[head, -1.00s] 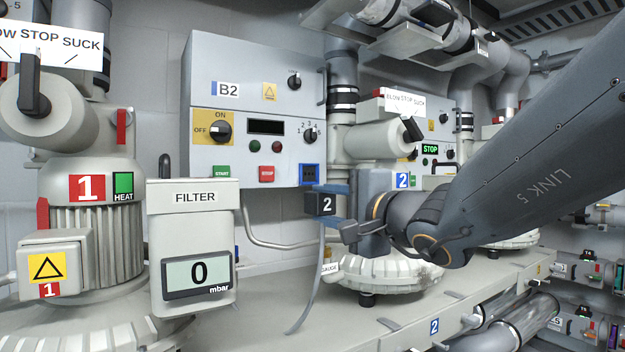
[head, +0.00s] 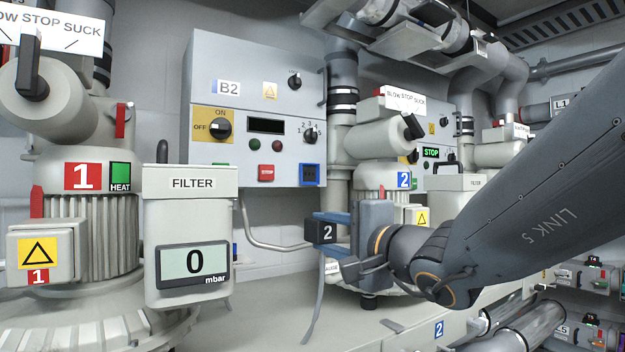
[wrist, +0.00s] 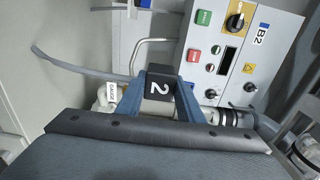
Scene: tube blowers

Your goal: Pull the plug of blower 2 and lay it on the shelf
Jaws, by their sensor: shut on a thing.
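The plug of blower 2 (head: 318,231) is a black block marked with a white 2. My gripper (head: 320,230) is shut on it, with blue fingers on either side. The plug is clear of the blue-framed socket (head: 311,175) on the B2 control box (head: 255,100) and hangs in the air below it. A grey cable (head: 317,300) runs down from the plug towards the shelf (head: 265,305). In the wrist view the plug (wrist: 159,88) sits between the fingers, with its cable trailing off to the upper left.
The filter box (head: 190,215) with a 0 mbar display stands at the left, beside blower 1 (head: 85,230). Blower 2 (head: 372,180) stands behind my gripper. The shelf top between the filter box and the cable is clear.

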